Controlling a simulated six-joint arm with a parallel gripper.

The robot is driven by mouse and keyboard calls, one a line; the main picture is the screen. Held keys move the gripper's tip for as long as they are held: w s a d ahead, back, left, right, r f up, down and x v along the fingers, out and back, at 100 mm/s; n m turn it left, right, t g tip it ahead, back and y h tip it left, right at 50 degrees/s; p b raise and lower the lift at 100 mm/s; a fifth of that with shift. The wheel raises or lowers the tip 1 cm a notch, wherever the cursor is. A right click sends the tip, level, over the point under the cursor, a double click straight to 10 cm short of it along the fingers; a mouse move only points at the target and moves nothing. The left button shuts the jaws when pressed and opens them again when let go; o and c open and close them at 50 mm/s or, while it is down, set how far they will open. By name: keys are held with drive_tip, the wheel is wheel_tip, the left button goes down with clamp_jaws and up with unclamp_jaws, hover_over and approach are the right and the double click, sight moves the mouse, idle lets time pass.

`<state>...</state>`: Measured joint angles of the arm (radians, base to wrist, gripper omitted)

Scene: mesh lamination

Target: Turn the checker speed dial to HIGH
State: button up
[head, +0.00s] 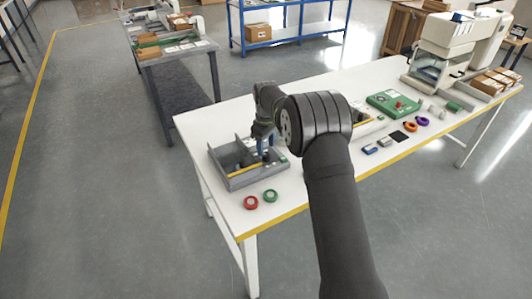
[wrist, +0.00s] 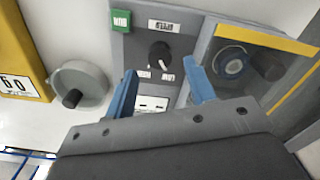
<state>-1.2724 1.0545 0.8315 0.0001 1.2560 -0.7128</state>
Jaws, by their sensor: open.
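The checker (head: 232,180) is a grey tray-like unit at the left end of the white table. In the wrist view, its grey panel (wrist: 190,45) carries the round black speed dial (wrist: 160,54). A white label sits behind the dial and small lettering lies on its near side; the lettering appears upside down. I cannot tell exactly which mark the dial points at. My gripper (wrist: 162,88) is open, its blue fingers apart on either side of the near part of the panel, with the dial just beyond the gap. Nothing is between the fingers. In the head view my arm hides part of the checker.
A green button (wrist: 121,18) sits beside the dial. A grey disc with a dark knob (wrist: 72,95) is at left, near a yellow block (wrist: 20,65). A round roll (wrist: 232,62) is at right.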

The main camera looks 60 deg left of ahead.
sight(266, 154)
drive_tip(key=shift+f, duration=2)
drive_tip(key=c, duration=1)
drive_tip(key=shift+o, duration=0.2)
drive_tip(key=m, duration=1.3)
drive_tip(key=shift+m, duration=0.4)
